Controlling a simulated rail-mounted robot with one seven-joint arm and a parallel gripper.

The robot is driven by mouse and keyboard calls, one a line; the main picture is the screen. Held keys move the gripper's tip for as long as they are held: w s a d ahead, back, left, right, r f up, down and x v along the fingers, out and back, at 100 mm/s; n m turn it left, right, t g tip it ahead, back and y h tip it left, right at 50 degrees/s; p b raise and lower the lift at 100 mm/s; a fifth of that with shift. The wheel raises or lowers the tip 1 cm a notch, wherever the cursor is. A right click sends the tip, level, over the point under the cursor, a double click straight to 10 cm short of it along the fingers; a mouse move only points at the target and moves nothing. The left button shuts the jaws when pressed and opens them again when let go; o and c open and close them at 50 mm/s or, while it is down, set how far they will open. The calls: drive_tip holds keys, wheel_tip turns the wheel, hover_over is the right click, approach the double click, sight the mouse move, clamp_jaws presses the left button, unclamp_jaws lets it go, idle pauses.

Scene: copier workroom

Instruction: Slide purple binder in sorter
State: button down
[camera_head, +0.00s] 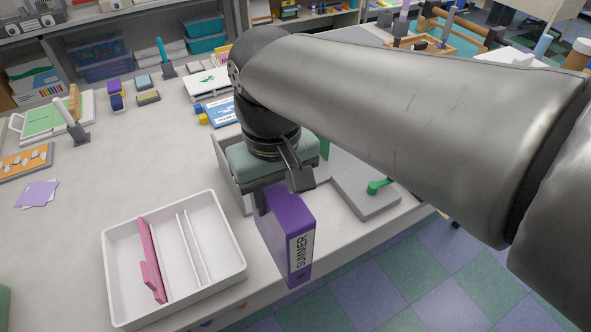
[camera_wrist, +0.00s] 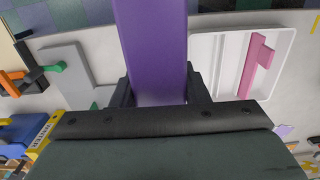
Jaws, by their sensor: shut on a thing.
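The purple binder (camera_head: 287,230), with a white spine label reading SUMMER, is upright in my gripper near the front edge of the table. My gripper (camera_wrist: 158,88) is shut on the binder, which shows as a purple band between the two fingers in the wrist view (camera_wrist: 152,45). A grey sorter-like holder (camera_head: 229,168) stands just behind the binder, mostly hidden by my gripper and wrist. I cannot tell whether the binder is touching it or partly inside it.
A white tray (camera_head: 118,295) with a pink piece (camera_head: 151,262) lies left of the binder. A grey board with a green handle (camera_head: 365,198) lies to the right. Blue and white booklets (camera_head: 218,111) lie behind. The table's left middle is mostly clear.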

drive_tip(key=w+a+f, duration=0.2)
drive_tip(key=w, duration=0.3)
drive_tip(key=w+a+f, duration=0.2)
drive_tip(key=w+f, duration=0.1)
drive_tip(key=w, duration=0.3)
drive_tip(key=shift+w+a, duration=0.25)
drive_tip(key=shift+a, duration=0.05)
drive_tip(key=w+a+p, duration=0.8)
drive_tip(key=w, duration=0.6)
idle(0.6)
drive_tip(key=shift+f, duration=0.15)
idle(0.4)
